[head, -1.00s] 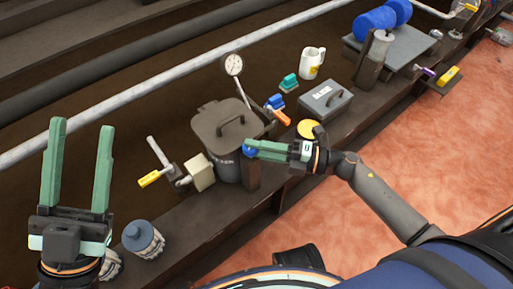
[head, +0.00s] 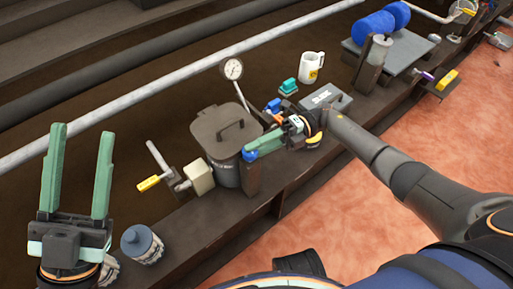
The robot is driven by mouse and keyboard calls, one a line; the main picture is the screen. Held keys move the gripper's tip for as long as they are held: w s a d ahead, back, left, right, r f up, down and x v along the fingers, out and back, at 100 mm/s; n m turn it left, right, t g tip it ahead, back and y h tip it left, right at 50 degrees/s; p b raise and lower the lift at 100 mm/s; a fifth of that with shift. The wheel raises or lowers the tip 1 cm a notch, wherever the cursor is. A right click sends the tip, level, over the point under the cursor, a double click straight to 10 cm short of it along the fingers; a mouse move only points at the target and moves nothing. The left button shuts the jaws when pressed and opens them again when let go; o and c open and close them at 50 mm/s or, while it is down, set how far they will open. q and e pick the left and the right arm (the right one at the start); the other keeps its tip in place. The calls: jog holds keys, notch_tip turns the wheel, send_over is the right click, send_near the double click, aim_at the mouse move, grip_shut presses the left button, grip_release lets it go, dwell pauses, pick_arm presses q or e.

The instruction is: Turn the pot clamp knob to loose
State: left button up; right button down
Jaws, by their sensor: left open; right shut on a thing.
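The dark lidded pot (head: 225,127) stands on the bench with a dial gauge (head: 232,69) behind it. The blue clamp knob (head: 249,155) sits on a dark post (head: 250,181) at the pot's front right. My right gripper (head: 256,152) is shut on the blue knob, reaching it from the right; its fingers hide part of the knob. I cannot read the knob's setting. My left gripper (head: 76,180) is open and empty, pointing up at the left, well apart from the pot.
A yellow-handled valve (head: 149,183) with a beige block (head: 198,176) stands left of the pot. A blue-lidded jar (head: 140,241) is near my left gripper. A grey box (head: 327,99), white mug (head: 310,67) and teal block (head: 289,86) lie beyond my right gripper.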

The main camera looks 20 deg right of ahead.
jog(key=shift+n+g, duration=0.3)
jog(key=shift+g, duration=0.2)
jog(key=c, duration=0.9)
grip_release()
pick_arm(q)
jog(key=shift+d, duration=0.1)
pick_arm(e)
jog(key=shift+d, duration=0.1)
